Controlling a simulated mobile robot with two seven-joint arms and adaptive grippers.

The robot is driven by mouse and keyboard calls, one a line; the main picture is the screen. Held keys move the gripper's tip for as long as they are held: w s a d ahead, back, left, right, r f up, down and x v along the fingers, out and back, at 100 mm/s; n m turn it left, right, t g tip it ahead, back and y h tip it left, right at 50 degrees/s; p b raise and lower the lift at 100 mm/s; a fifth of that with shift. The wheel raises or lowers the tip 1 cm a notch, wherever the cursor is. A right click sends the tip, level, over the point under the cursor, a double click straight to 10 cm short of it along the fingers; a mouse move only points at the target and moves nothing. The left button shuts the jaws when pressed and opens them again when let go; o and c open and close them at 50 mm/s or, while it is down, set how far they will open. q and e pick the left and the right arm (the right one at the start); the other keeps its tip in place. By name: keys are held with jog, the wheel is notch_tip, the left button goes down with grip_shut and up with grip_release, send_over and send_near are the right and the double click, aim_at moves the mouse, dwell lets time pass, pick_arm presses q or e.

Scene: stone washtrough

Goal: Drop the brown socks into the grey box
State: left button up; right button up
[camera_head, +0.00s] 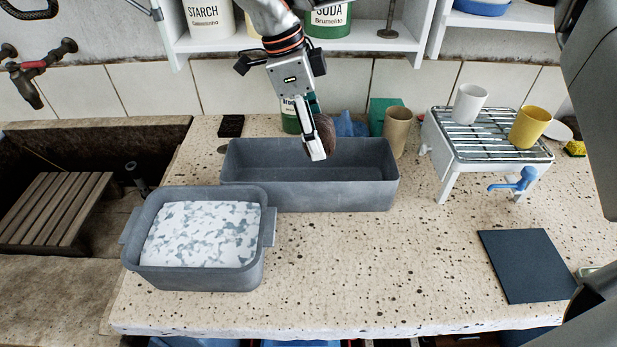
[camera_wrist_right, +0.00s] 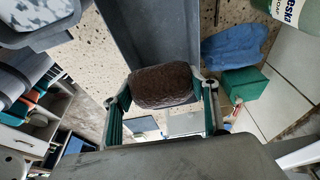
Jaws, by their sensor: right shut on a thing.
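The brown socks (camera_head: 326,130) are a dark brown rolled bundle. My right gripper (camera_head: 319,142) is shut on them; in the right wrist view the bundle (camera_wrist_right: 162,87) sits between the two fingers. The grey box (camera_head: 310,196) is a long, open box on the speckled stone top. In the head view the gripper and socks overlap its rear part, appearing above its opening; the exact height is hard to tell. The box also shows behind the socks in the right wrist view (camera_wrist_right: 165,25). My left gripper is not in view.
A grey tub (camera_head: 198,279) with a blue-white patterned surface stands at the box's front left. Behind it are a blue cloth (camera_head: 345,126), green box (camera_head: 378,111) and tan cup (camera_head: 397,130). A rack (camera_head: 485,143) holds two cups. The front middle counter is clear.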

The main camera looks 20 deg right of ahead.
notch_tip(320, 180, down, 5)
jog(key=b, duration=0.3)
jog(key=shift+r, duration=0.2)
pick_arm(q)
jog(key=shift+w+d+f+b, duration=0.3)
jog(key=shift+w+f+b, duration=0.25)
pick_arm(e)
jog(key=shift+f, duration=0.6)
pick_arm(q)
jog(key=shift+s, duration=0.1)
pick_arm(e)
jog(key=o, duration=1.3)
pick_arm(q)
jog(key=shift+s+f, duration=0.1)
pick_arm(e)
jog(key=shift+o, duration=0.4)
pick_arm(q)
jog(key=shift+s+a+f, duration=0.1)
